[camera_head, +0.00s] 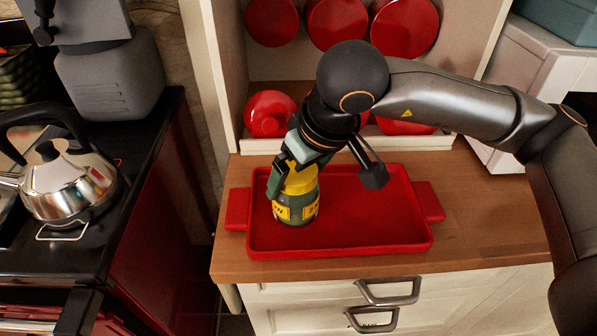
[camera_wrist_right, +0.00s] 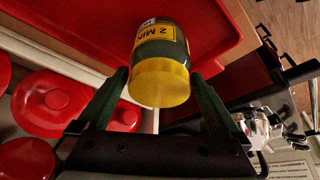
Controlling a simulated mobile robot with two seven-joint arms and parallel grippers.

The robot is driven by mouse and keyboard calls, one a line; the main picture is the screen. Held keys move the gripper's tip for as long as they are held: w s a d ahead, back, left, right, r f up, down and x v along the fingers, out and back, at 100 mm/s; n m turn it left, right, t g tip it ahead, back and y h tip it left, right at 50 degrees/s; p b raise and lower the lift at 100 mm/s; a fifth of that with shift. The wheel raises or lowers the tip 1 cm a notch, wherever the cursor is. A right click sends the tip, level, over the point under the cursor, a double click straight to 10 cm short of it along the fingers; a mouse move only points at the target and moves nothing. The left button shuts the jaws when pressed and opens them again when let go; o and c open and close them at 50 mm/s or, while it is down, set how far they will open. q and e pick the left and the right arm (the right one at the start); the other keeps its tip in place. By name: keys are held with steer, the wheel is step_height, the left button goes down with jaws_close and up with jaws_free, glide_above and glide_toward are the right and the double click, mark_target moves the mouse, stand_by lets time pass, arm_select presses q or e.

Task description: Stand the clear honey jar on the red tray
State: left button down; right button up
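A jar (camera_head: 297,207) with a yellow lid and a yellow-and-black label stands upright on the left part of the red tray (camera_head: 375,240). Its lower body looks greenish and see-through. My right gripper (camera_head: 290,172) comes down over the jar's top, with its fingers on either side of the lid. In the right wrist view the jar (camera_wrist_right: 160,60) lies between the two fingertips (camera_wrist_right: 160,78), lid toward the camera, with narrow gaps beside the lid. The gripper looks open. My left gripper does not show.
The tray lies on a wooden counter (camera_head: 470,225) before a shelf of red pots (camera_head: 268,113). Its middle and right are bare. A steel kettle (camera_head: 68,185) sits on the dark stove at the left, across a gap. Drawers (camera_head: 390,290) are below the counter.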

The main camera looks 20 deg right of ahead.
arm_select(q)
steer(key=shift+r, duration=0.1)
arm_select(e)
steer(key=shift+r+p, duration=0.25)
steer(key=shift+p, duration=0.05)
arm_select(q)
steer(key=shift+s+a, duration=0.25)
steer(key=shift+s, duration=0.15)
arm_select(e)
steer(key=v, duration=1.2)
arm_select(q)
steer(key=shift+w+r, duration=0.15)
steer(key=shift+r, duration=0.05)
arm_select(e)
steer(key=shift+w, duration=0.1)
